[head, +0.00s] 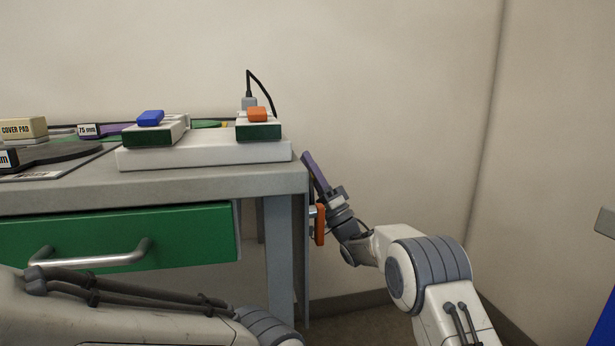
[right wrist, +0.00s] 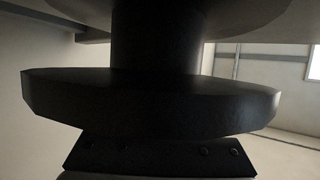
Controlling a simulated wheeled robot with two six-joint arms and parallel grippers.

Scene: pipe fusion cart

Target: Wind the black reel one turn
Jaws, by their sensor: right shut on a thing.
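The black reel fills the middle of the right wrist view, with a thick dark hub (right wrist: 155,42) above a wide black flange (right wrist: 150,100). My right gripper (head: 328,200) is just off the right end of the grey cart top in the head view. It is shut, and the wrist view has the reel close in front of it. Its fingertips and the exact place of its grip are hidden. A dark purplish bar (head: 315,172) slants up from it; I cannot tell whether this is part of the reel. My left arm crosses the lower left, and its gripper is out of view.
An orange part (head: 320,225) hangs at the cart's right side, close to my right gripper. The cart (head: 200,182) has a green drawer (head: 180,232) with a metal handle. The wall on the right is bare.

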